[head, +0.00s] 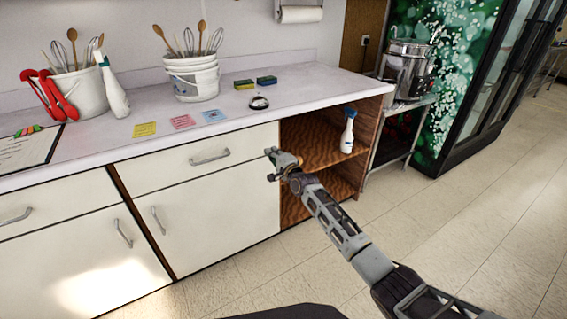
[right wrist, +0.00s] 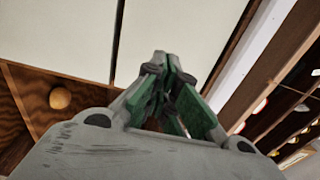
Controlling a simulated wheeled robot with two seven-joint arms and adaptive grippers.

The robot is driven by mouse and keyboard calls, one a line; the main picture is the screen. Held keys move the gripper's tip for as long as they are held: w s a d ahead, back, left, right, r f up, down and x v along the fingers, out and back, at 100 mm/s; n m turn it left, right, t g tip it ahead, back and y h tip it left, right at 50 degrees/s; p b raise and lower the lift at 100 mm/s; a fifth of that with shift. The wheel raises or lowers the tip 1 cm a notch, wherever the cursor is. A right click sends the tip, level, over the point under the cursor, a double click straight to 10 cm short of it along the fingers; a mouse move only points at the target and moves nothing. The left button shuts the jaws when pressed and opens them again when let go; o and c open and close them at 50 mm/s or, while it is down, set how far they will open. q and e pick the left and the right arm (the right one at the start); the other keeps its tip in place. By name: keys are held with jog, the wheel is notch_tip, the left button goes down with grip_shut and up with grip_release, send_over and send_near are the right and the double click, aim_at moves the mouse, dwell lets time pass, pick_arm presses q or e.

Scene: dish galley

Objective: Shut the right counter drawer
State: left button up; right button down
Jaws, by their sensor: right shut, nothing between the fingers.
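The right counter drawer (head: 190,162) is a white front with a grey bar handle (head: 210,158), under the counter edge in the head view. It looks flush or nearly flush with the cabinet. No drawer interior shows there, and I cannot rule out a small gap. My right gripper (head: 270,158) is in front of the right end of the drawer front, beside the open shelf. Contact with the drawer cannot be told. In the right wrist view its fingers (right wrist: 165,80) are shut and empty, with white panels (right wrist: 60,40) beyond. My left gripper is not in view.
The open wooden shelf holds a spray bottle (head: 348,130). Utensil buckets (head: 192,80), sponges (head: 245,84) and coloured notes (head: 181,121) stand or lie on the counter (head: 335,88). A steel pot (head: 405,68) is on a side rack. The floor in front is clear.

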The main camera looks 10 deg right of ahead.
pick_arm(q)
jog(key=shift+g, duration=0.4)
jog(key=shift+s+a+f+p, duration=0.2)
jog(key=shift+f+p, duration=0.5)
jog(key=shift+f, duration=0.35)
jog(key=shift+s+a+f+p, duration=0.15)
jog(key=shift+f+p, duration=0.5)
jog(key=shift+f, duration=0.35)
pick_arm(e)
jog(key=v, duration=0.8)
jog(key=shift+s, duration=0.2)
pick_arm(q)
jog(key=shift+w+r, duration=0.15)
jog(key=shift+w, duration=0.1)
pick_arm(e)
jog(key=shift+d, duration=0.1)
